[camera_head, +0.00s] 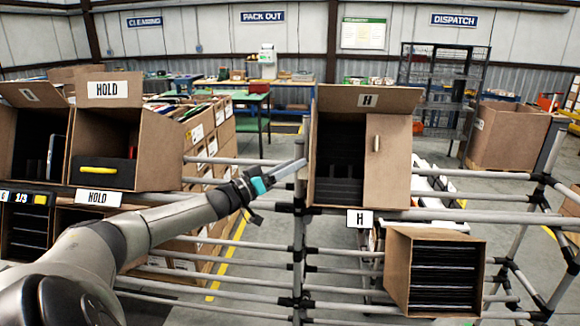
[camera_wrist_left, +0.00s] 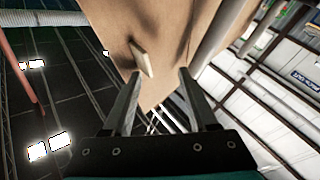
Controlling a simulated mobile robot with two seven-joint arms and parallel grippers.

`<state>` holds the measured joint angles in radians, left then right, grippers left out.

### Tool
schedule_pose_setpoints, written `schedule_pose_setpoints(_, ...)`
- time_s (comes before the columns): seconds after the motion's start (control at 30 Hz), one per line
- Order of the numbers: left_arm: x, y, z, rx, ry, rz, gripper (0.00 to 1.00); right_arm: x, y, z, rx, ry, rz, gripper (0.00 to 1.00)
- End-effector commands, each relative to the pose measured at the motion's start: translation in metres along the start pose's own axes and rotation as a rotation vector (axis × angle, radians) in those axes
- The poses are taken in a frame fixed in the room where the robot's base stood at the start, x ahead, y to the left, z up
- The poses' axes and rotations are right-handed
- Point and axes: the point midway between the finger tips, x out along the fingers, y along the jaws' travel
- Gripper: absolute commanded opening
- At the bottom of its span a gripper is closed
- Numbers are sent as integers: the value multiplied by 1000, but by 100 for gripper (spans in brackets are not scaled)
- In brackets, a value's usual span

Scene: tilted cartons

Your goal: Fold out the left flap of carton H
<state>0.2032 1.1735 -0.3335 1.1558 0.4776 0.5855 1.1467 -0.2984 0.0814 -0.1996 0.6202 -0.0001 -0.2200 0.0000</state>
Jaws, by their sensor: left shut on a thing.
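Carton H (camera_head: 340,192) stands tilted on the pipe rack, with an H label below it. Its top flap (camera_head: 340,98), marked H, stands up. A right-hand panel with a small pale tab (camera_head: 388,165) covers the right half of the opening; the left half is open and dark inside. The left flap (camera_head: 312,140) shows as a narrow strip at the left edge, seen nearly edge-on. My left gripper (camera_head: 302,164) is at that edge, shut on the flap. In the left wrist view, brown cardboard with a pale tab (camera_wrist_left: 142,58) lies at my fingertips (camera_wrist_left: 160,75). The exact contact is unclear.
Two HOLD cartons (camera_head: 105,145) stand on the rack to the left. A carton with black contents (camera_head: 397,270) sits lower right. Rack pipes (camera_head: 470,217) run across below carton H. A larger brown carton (camera_head: 505,135) stands farther back right.

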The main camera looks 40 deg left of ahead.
Motion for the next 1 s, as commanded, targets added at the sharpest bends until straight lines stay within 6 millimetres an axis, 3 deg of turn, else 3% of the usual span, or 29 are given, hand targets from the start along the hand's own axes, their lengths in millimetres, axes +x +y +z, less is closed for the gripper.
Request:
schedule_pose_setpoints(0.37, -8, -6, 5, -2, -12, -22, 38, -1, -1, 1, 0, -1, -1, 50)
schedule_pose_setpoints(1.0, -56, 0, 3, 0, -10, -9, 38, -17, -2, 0, 0, -2, -3, 50)
